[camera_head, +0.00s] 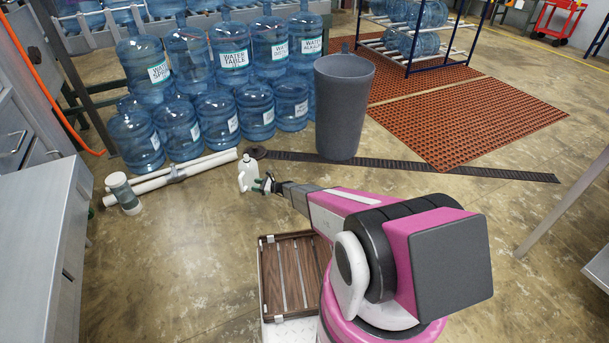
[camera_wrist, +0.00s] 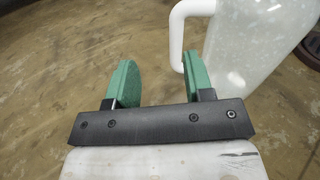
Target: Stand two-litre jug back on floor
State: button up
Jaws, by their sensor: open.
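The white two-litre jug (camera_head: 247,175) is on the concrete floor near the middle of the head view and appears upright, its narrow neck at the top. In the wrist view the pale translucent jug (camera_wrist: 245,45) fills the upper right, with its white handle (camera_wrist: 181,38) on its left side. My gripper (camera_head: 264,185) is just right of the jug in the head view. In the wrist view my gripper (camera_wrist: 158,82) is open with two green fingers, and bare floor shows between them. The right finger is close to the jug; I cannot tell whether they touch.
Large blue water bottles (camera_head: 215,123) stand stacked behind the jug. White pipes (camera_head: 172,177) lie to its left. A dark grey bin (camera_head: 342,107) stands behind right, by a black floor strip (camera_head: 450,170). Open floor lies in front of the jug.

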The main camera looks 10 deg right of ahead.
jog(key=s+d+r+n+g+h, duration=0.1)
jog(key=s+r+n+g, duration=0.15)
jog(key=s+r, duration=0.35)
jog(key=s+d+r+n+g+h, duration=0.1)
jog(key=s+d+r+n, duration=0.2)
jog(key=r, duration=0.4)
jog(key=s+d+r+n+g+h, duration=0.1)
jog(key=s+d+r+n+h, duration=0.3)
jog(key=s+d+r, duration=0.3)
jog(key=s+d+r+n+h, duration=0.5)
jog(key=s+d+r+n, duration=0.1)
jog(key=s+r, duration=0.7)
jog(key=s+d+r+n+g+h, duration=0.1)
jog(key=s+d+r+n+h, duration=0.4)
jog(key=s+d+r, duration=0.4)
jog(key=shift+s+r+g, duration=0.35)
jog(key=shift+s+r, duration=0.05)
jog(key=shift+s, duration=0.85)
jog(key=shift+a+n, duration=0.1)
jog(key=shift+n, duration=0.15)
